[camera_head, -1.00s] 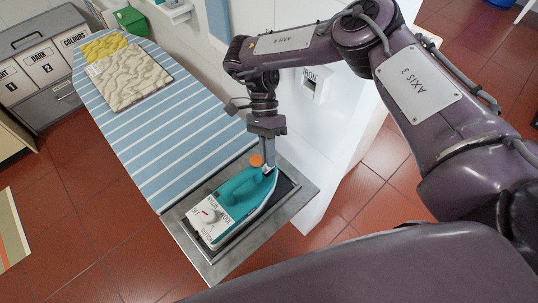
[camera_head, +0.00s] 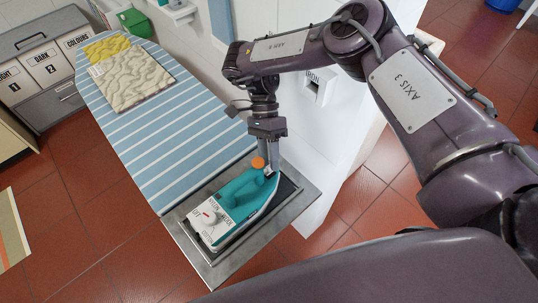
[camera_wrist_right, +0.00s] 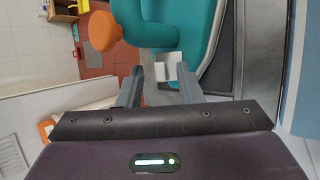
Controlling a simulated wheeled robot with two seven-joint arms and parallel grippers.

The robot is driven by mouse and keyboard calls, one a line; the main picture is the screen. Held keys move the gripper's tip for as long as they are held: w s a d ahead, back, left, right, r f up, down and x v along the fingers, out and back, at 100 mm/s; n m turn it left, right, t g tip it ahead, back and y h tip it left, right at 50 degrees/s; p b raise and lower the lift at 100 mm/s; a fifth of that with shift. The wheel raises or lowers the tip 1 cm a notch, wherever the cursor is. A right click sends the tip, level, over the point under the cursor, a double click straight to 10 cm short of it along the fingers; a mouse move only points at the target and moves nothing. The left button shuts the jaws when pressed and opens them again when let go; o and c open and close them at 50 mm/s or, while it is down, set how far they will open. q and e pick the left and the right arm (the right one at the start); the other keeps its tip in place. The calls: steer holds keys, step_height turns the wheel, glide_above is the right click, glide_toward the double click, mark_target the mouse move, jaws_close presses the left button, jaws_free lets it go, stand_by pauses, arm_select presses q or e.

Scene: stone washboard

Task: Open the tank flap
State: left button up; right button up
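The teal iron (camera_head: 238,198) lies on the dark rest plate at the near end of the ironing board. Its white tank flap (camera_wrist_right: 169,68) shows at the tip, close to an orange knob (camera_head: 258,163). The iron also shows in the right wrist view (camera_wrist_right: 208,40). My right gripper (camera_head: 271,168) points down at the tip, beside the orange knob. In the right wrist view its two fingers (camera_wrist_right: 158,82) are apart, with the flap just beyond and between them. I cannot tell whether a finger touches the flap. My left gripper is not in view.
A metal tray (camera_head: 205,265) surrounds the rest plate. The blue striped board (camera_head: 165,130) stretches to the back left, carrying a stone-like washboard (camera_head: 130,80) and a yellow piece (camera_head: 103,47). A white wall unit (camera_head: 325,130) stands close behind my right gripper.

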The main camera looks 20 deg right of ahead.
steer(key=shift+r, duration=0.1)
steer(key=shift+w+r, duration=0.1)
steer(key=shift+r, duration=0.25)
step_height(320, 180, up, 19)
steer(key=p, duration=0.4)
steer(key=shift+o, duration=0.2)
